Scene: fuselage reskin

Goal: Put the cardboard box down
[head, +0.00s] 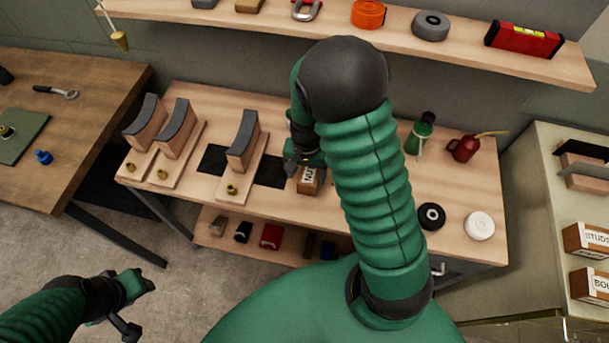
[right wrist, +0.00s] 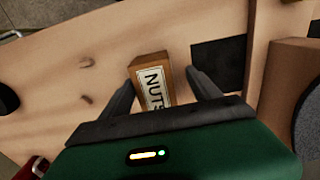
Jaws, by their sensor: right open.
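The cardboard box (head: 309,181) with a white label reading NUTS sits on the wooden workbench (head: 390,222), just right of a black square patch. It also shows in the right wrist view (right wrist: 153,76), between the two fingers. My right gripper (head: 303,165) is open around the box, with a finger on either side; in the right wrist view (right wrist: 160,85) gaps show beside the box. The right arm hides part of the bench. My left gripper (head: 137,305) is low at the left over the floor, away from the bench, and appears open and empty.
Wooden stands with grey curved tops (head: 243,140) are left of the box. A green bottle (head: 420,134), red oil can (head: 464,148), black tape roll (head: 431,216) and white roll (head: 480,225) are at the right. Labelled boxes (head: 588,240) stand on the right-hand cabinet.

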